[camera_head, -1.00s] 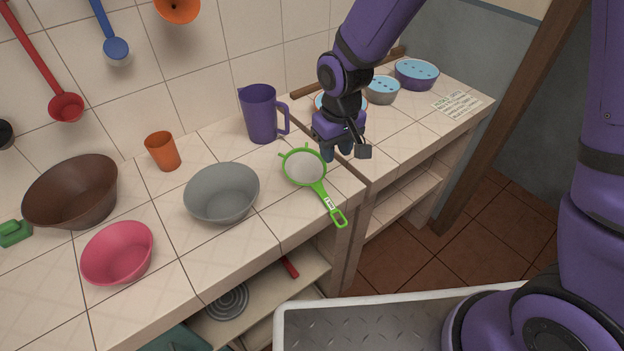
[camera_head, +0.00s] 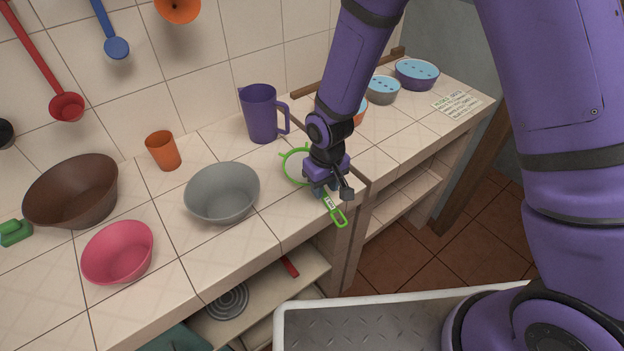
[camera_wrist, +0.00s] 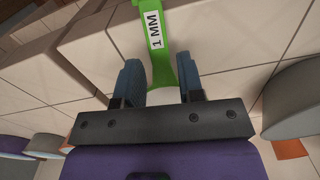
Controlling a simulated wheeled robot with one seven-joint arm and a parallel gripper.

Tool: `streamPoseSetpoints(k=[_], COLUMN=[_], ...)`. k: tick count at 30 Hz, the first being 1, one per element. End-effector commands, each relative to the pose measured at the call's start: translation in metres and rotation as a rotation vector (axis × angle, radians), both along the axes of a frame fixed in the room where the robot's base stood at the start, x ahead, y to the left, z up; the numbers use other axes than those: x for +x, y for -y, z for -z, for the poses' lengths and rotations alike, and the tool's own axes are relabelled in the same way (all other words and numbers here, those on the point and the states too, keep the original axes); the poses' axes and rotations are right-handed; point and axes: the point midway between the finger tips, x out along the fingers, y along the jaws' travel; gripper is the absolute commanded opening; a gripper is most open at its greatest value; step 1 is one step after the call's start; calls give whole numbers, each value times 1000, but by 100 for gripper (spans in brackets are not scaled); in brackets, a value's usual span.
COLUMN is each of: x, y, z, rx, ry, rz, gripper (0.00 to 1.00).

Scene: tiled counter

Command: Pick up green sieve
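The green sieve (camera_head: 291,165) lies on the tiled counter, right of the grey bowl. My gripper (camera_head: 322,190) covers part of its round mesh and the start of its handle; the handle's looped end still shows near the counter's front edge. In the wrist view, my gripper (camera_wrist: 162,78) is open, with one finger on each side of the sieve's green handle (camera_wrist: 170,45), just below the "1 MM" label. A gap shows between each finger and the handle.
A grey bowl (camera_head: 222,195) stands left of the sieve, and a purple jug (camera_head: 261,115) stands behind it. An orange cup (camera_head: 162,151), a pink bowl (camera_head: 117,253) and a brown bowl (camera_head: 70,195) are farther left. Lidded bowls (camera_head: 416,74) stand at the back right.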

Motion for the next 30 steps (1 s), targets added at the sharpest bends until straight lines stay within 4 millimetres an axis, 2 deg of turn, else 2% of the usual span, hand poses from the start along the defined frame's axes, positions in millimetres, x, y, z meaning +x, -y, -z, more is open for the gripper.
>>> streamPoseSetpoints(k=[1,6,15,20,30], x=[-1,0,0,0,0], y=[0,0,0,0,0], z=[8,24,26,26,25], rx=[-1,0,0,0,0], ry=[-2,0,1,1,1], rz=[-1,0,1,1,1], gripper=[35,35,35,0,0])
